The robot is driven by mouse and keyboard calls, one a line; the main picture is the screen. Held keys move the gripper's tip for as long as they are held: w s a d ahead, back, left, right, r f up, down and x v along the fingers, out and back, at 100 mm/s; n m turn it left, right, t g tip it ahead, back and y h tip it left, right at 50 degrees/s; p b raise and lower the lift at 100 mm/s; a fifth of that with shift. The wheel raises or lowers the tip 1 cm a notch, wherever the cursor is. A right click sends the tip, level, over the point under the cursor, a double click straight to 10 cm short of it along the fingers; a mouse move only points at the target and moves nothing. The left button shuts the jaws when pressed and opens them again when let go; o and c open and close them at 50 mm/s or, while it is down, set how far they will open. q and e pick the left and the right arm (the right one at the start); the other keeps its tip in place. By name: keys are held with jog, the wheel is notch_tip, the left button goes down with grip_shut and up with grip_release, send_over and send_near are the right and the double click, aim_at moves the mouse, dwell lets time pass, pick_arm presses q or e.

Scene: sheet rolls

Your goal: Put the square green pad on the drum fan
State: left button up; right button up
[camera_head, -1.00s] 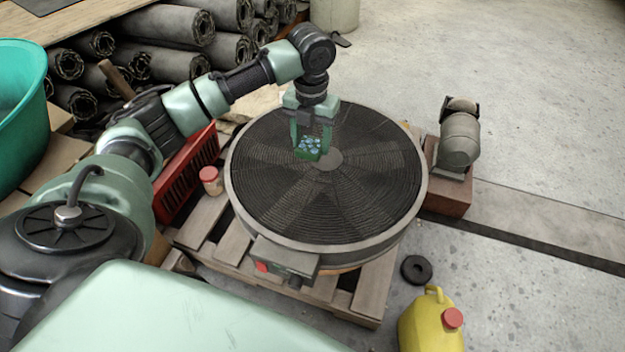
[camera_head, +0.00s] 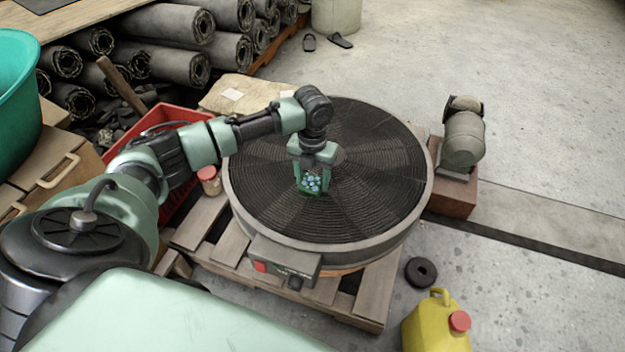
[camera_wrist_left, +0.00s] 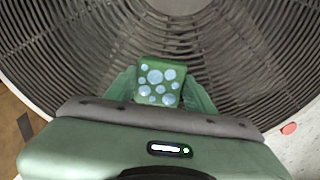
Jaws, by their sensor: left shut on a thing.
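The drum fan (camera_head: 375,190) lies flat with its round dark grille facing up, on a wooden pallet. My left gripper (camera_head: 312,184) points down over the left part of the grille, shut on the square green pad (camera_head: 313,182). The pad is small and green with pale blue spots. In the left wrist view the pad (camera_wrist_left: 158,82) sits between the fingers of the gripper (camera_wrist_left: 160,90), with the fan grille (camera_wrist_left: 60,50) behind it. I cannot tell whether the pad touches the grille. My right gripper is not in view.
A control box (camera_head: 283,260) with a red button sticks out at the fan's front. A red-lidded jar (camera_head: 209,180) and red crate (camera_head: 172,205) stand left of it. A motor (camera_head: 462,140) stands right. A yellow jug (camera_head: 436,325) and black ring (camera_head: 421,271) are at front right.

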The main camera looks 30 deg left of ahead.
aim_at(313, 180)
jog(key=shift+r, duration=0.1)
pick_arm(q)
jog(key=o, duration=1.4)
jog(key=shift+f, duration=0.1)
jog(key=shift+o, duration=0.2)
notch_tip(313, 180, up, 6)
jog(key=shift+r+p, duration=0.2)
jog(key=shift+p, duration=0.85)
notch_tip(313, 180, up, 6)
jog(key=p, duration=0.1)
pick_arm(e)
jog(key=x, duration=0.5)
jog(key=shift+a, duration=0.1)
